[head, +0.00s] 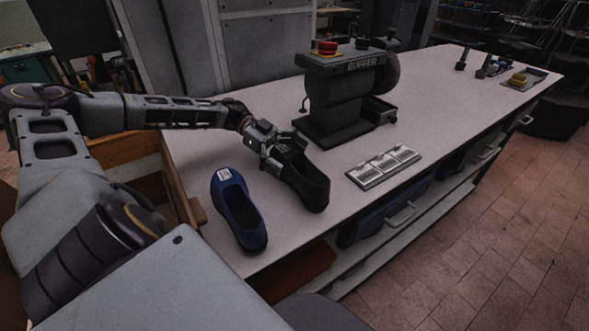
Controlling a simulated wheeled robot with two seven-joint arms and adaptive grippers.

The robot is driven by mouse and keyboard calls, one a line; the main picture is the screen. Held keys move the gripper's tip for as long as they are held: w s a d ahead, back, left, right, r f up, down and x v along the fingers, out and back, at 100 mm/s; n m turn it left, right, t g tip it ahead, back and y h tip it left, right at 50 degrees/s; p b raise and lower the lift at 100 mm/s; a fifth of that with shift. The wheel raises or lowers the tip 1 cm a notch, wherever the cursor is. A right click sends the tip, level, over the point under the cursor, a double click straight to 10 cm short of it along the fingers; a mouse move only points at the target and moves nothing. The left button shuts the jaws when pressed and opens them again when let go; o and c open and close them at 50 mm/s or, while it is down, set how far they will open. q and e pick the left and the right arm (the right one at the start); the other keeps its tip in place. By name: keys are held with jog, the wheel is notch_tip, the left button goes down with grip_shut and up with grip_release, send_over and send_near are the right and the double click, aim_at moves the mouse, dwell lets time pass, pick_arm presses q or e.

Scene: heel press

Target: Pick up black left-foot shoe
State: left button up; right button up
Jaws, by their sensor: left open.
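A black shoe (312,190) lies on the light workbench, its toe end toward the front edge. A blue shoe (238,215) with a white label inside lies to its left, a little apart. My left gripper (277,158) is open at the far, heel end of the black shoe, and its fingers hide part of that end. I cannot tell whether the fingers touch the shoe. My right gripper is not in view.
A buffer machine (345,95) with a red button stands behind the black shoe. A flat metal tray (384,167) lies to the right. A wooden crate (135,150) is at the left. The workbench (455,100) is mostly clear farther right, with small tools at its far end.

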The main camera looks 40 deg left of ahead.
pick_arm(q)
jog(key=shift+s, duration=0.1)
jog(key=c, duration=1.4)
jog(key=shift+f, duration=0.1)
jog(key=shift+r, duration=0.6)
jog(key=c, duration=0.3)
notch_tip(320, 180, up, 8)
jog(key=shift+f+p, duration=0.1)
jog(key=shift+p, duration=0.25)
jog(key=c, duration=0.5)
jog(key=shift+r, duration=0.65)
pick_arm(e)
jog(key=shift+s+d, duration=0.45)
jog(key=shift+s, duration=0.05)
